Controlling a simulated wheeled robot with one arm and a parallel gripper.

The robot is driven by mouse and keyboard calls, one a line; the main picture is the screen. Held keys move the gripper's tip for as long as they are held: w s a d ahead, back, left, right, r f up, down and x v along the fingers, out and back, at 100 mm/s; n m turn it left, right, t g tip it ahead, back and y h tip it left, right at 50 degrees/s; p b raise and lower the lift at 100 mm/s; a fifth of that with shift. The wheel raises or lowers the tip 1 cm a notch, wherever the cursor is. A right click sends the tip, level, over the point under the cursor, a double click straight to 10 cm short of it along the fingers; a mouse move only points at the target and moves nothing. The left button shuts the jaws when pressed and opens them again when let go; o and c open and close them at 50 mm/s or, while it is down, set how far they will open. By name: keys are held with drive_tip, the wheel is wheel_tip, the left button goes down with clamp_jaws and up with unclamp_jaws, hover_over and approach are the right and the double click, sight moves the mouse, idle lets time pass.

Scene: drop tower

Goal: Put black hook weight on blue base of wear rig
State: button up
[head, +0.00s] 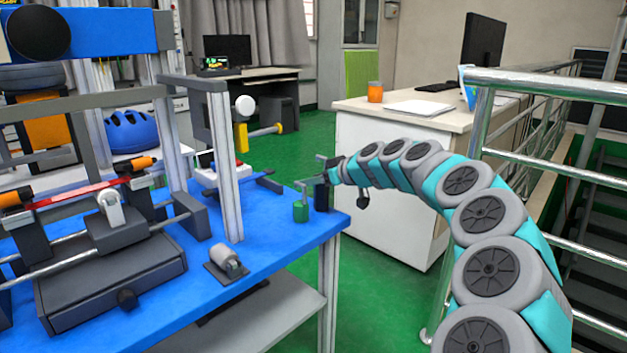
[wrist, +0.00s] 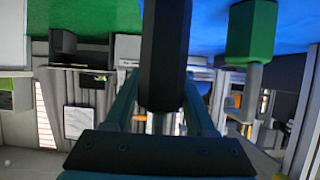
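The black hook weight (head: 321,196) is upright at the right corner of the blue base (head: 290,240) of the wear rig. In the wrist view the black weight (wrist: 166,45) fills the space between my fingers. My gripper (head: 327,172) is at the top of the black weight in the head view, and its teal fingers (wrist: 163,90) close on both sides of it. I cannot tell whether the weight's bottom touches the blue surface. A green hook weight (head: 301,212) stands just left of it; it also shows in the wrist view (wrist: 250,30).
The grey rig frame with rails and a dark box (head: 110,285) occupies the left. A small roller on a bracket (head: 226,261) sits near the front edge. A blue helmet (head: 132,131) is behind. A metal railing (head: 545,85) and a white desk (head: 388,185) stand at the right.

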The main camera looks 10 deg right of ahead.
drive_tip(key=shift+o, duration=1.3)
drive_tip(key=shift+r, duration=0.15)
drive_tip(key=v, duration=1.2)
drive_tip(key=s+a+f+g, duration=0.2)
drive_tip(key=s+a+g, duration=0.1)
drive_tip(key=s+a, duration=0.5)
drive_tip(key=s+a+f+g, duration=0.25)
drive_tip(key=s+a, duration=0.35)
drive_tip(key=s, duration=0.4)
drive_tip(key=s+d+f+m+g+h, duration=0.2)
drive_tip(key=s+f, duration=0.3)
drive_tip(key=s, duration=0.5)
drive_tip(key=s+d+f+m+g+h, duration=0.2)
drive_tip(key=s+f, duration=0.4)
drive_tip(key=s, duration=0.4)
drive_tip(key=s+d+f+m+g+h, duration=0.2)
drive_tip(key=s+f, duration=0.4)
drive_tip(key=s, duration=0.5)
drive_tip(key=d+m+h, duration=0.1)
drive_tip(key=d, duration=0.1)
drive_tip(key=shift+d+g+h, duration=0.3)
drive_tip(key=shift+g, duration=0.05)
drive_tip(key=shift+s, duration=0.1)
